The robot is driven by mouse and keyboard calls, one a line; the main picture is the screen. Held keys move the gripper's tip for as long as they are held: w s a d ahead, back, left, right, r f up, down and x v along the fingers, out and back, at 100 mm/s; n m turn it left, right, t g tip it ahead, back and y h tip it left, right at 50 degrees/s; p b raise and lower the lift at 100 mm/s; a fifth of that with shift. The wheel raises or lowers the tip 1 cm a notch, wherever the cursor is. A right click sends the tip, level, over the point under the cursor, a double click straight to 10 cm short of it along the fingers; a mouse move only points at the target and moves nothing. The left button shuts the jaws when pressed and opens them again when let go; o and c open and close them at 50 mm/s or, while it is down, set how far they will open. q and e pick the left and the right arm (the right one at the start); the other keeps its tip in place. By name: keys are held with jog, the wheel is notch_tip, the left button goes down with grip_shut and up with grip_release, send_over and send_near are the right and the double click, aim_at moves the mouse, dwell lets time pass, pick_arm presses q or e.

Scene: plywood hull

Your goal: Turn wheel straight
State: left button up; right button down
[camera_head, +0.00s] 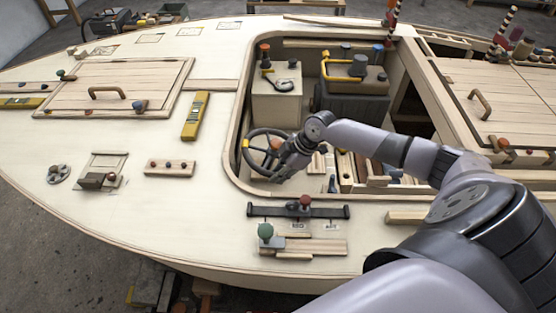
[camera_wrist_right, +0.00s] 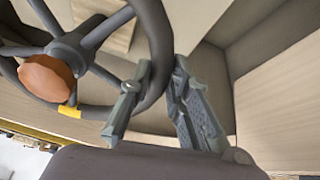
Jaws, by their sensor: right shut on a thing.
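The steering wheel (camera_head: 251,135) has a dark rim, spokes and an orange hub, and stands in the open cockpit. A yellow mark (camera_head: 245,143) sits on the left side of its rim. In the right wrist view the wheel (camera_wrist_right: 154,35) fills the upper left, with the orange hub (camera_wrist_right: 47,77) and the yellow mark (camera_wrist_right: 69,111) clear. My right gripper (camera_head: 283,171) is at the lower right of the wheel. Its fingers (camera_wrist_right: 156,82) stand on either side of the rim, shut on it. My arm hides part of the wheel's right side. My left gripper is not in view.
The cockpit coaming (camera_head: 233,153) surrounds the wheel. A cream cabinet (camera_head: 276,108) and a dark box (camera_head: 352,102) stand behind it. A yellow level (camera_head: 195,116) lies on the deck at left. A black bar (camera_head: 270,211) lies on the near deck.

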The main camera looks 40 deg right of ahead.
jog(key=shift+w+d+r, duration=0.15)
jog(key=shift+d, duration=0.05)
jog(key=c, duration=1.5)
grip_release()
jog(key=shift+c, duration=0.2)
jog(key=shift+o, duration=0.5)
jog(key=shift+a, duration=0.15)
jog(key=v, duration=1.2)
